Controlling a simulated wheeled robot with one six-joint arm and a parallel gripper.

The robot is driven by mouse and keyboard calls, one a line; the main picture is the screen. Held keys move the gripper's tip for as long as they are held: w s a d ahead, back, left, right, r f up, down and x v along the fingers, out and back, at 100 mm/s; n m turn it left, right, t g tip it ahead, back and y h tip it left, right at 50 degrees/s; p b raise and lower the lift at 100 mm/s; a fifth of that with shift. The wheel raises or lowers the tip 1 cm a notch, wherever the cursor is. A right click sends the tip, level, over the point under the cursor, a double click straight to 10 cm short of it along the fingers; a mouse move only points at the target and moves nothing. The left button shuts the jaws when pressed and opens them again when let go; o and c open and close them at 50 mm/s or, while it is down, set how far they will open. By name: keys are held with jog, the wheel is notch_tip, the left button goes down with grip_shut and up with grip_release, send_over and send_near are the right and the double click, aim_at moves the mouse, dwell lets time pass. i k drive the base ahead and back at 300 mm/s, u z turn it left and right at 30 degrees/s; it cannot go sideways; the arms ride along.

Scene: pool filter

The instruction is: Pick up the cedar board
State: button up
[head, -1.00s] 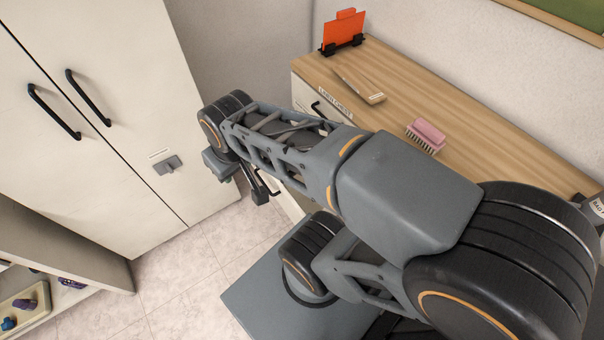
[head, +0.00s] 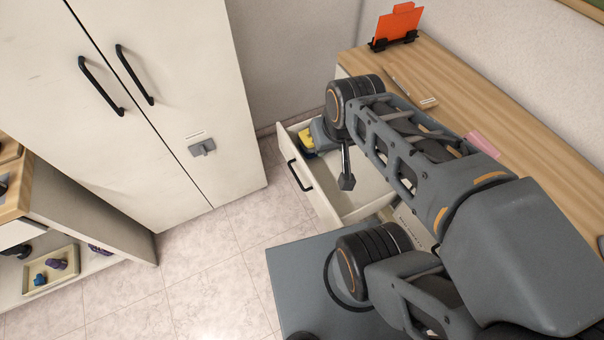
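A flat wooden piece (head: 428,102), which looks like the cedar board, lies on the wooden counter top in the head view. A small white label is on its near end. My arm hides part of it. My gripper (head: 347,183) hangs over the open drawer (head: 372,190), to the left of and lower than the board, and apart from it. One dark finger shows, pointing down. The other is not clear, so I cannot tell whether the gripper is open or shut.
A yellow item (head: 307,142) is in the drawer's far end. An orange sheet in a black holder (head: 396,28) and a pink brush (head: 484,144) are on the counter (head: 530,150). A tall white cabinet (head: 160,100) stands left. The tiled floor (head: 200,255) between is clear.

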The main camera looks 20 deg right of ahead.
aim_at(405, 81)
jog(key=k, duration=0.3)
jog(key=z, duration=0.3)
jog(key=i, duration=0.75)
jog(key=z, duration=0.8)
